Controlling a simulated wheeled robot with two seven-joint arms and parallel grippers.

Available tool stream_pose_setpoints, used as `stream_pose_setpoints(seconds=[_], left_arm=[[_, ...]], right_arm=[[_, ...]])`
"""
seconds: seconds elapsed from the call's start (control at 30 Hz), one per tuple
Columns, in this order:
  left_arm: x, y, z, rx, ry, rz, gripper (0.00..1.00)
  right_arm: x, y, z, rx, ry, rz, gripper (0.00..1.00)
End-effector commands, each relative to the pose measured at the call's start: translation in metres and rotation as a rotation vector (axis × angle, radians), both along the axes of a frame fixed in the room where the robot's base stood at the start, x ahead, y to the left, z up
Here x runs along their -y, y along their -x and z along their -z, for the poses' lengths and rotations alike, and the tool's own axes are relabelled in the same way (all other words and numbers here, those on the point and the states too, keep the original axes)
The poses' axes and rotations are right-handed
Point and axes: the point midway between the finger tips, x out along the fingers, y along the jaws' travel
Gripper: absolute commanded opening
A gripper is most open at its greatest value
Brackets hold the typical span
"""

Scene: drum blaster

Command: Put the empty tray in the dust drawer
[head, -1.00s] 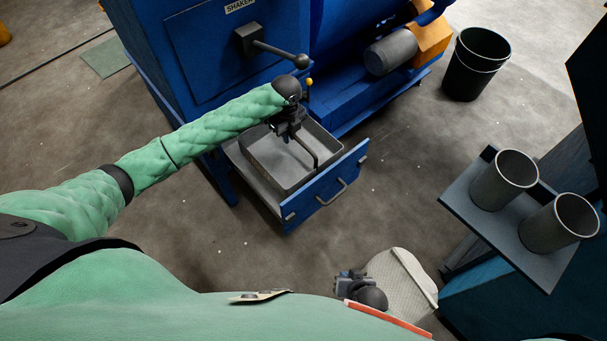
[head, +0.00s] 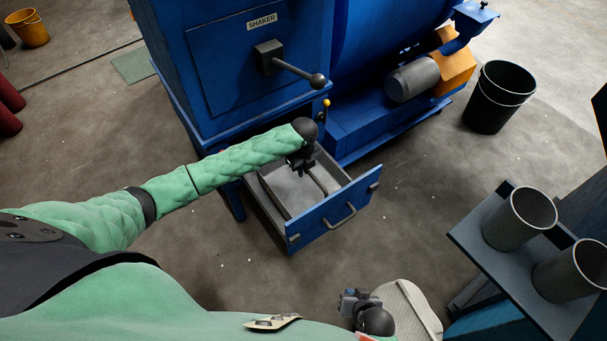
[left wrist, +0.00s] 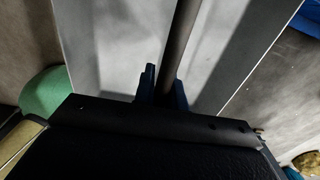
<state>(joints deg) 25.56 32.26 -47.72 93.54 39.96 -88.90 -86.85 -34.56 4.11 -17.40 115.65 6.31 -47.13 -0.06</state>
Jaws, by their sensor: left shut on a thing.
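The empty grey tray (head: 288,188) is inside the pulled-out dust drawer (head: 309,230), which has a blue front with a bar handle. The tray's walls sit down between the drawer's sides; I cannot tell whether its underside rests on the drawer floor. My left gripper (head: 302,166) is over the tray, shut on its dark bar handle (head: 318,181). In the left wrist view, the blue fingers (left wrist: 163,88) are around the bar (left wrist: 183,40), with the pale tray (left wrist: 117,50) beneath. My right gripper (head: 352,300) is low near my body, away from the drawer; its jaws are unclear.
The blue shaker cabinet (head: 215,95) with a lever (head: 295,70) stands behind the drawer. A black bucket (head: 490,100) stands at the right. Two grey cups (head: 518,218) stand on a shelf (head: 480,235) at the right. The floor before the drawer is clear.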

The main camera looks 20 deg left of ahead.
Motion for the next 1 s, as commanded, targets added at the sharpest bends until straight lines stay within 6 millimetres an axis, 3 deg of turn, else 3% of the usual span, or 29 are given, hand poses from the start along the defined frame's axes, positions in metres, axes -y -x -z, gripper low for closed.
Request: stream_pose_setpoints(seconds=[0.2,0.6,0.63,0.73,1.0], left_arm=[[0.001,0.000,0.025,-0.001,0.002,-0.001,0.00],[0.000,0.000,0.029,-0.001,0.001,0.000,0.00],[0.000,0.001,0.030,-0.002,0.000,0.000,0.16],[0.000,0.001,0.030,-0.001,0.000,0.000,0.34],[0.000,0.001,0.030,-0.001,0.000,0.000,0.34]], right_arm=[[-0.001,0.001,0.000,-0.002,0.000,-0.001,0.00],[0.000,0.001,0.000,-0.003,0.000,-0.001,0.00],[0.000,0.001,0.000,-0.003,0.000,-0.001,0.00],[0.000,0.000,-0.002,-0.001,0.000,0.000,0.00],[0.000,0.000,-0.003,0.001,0.000,0.000,0.00]])
